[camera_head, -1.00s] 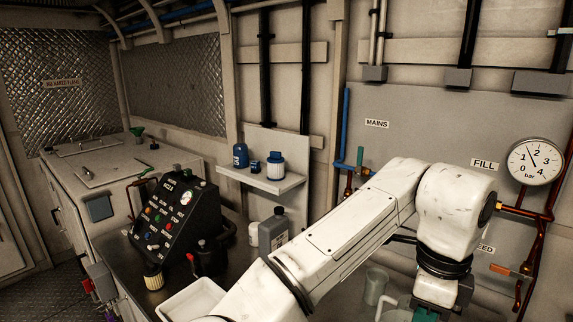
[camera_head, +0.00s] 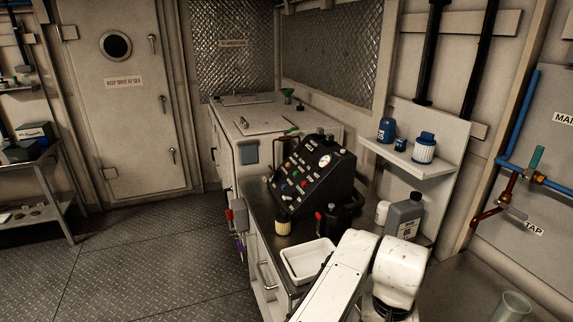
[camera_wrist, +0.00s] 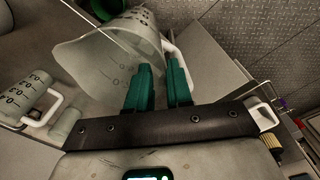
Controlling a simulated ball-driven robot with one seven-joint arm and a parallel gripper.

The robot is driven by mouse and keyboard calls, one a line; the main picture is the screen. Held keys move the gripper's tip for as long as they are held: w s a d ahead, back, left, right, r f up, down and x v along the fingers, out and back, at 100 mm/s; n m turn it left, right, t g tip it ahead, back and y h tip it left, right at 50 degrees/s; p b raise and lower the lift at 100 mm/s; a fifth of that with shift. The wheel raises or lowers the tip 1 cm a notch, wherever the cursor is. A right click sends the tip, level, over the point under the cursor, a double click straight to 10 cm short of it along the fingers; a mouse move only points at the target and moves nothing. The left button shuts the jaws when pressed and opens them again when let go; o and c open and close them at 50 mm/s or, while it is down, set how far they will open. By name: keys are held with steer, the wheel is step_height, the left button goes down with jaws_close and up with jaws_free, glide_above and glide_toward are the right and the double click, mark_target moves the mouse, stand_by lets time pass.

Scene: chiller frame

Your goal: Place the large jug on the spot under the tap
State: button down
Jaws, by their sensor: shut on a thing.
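The large jug (camera_wrist: 105,58), translucent with graduation marks, fills the upper middle of the wrist view and looks tilted there. The jug and my gripper are out of the head view, where only my white arm shows at the bottom.
A smaller graduated jug (camera_wrist: 28,101) and a beaker (camera_wrist: 66,123) show in the wrist view. A white tray (camera_head: 300,277), grey bottle (camera_head: 404,219) and black control panel (camera_head: 313,178) stand along the counter. The floor (camera_head: 130,255) at left is clear.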

steer(key=s+f+n+b, duration=0.1)
steer(key=s+f+b, duration=0.2)
steer(key=f, duration=0.9)
steer(key=s+f+n+b, duration=0.2)
steer(key=f+b, duration=0.5)
steer(key=f, duration=0.5)
steer(key=shift+s, duration=0.85)
steer(key=shift+d, duration=0.15)
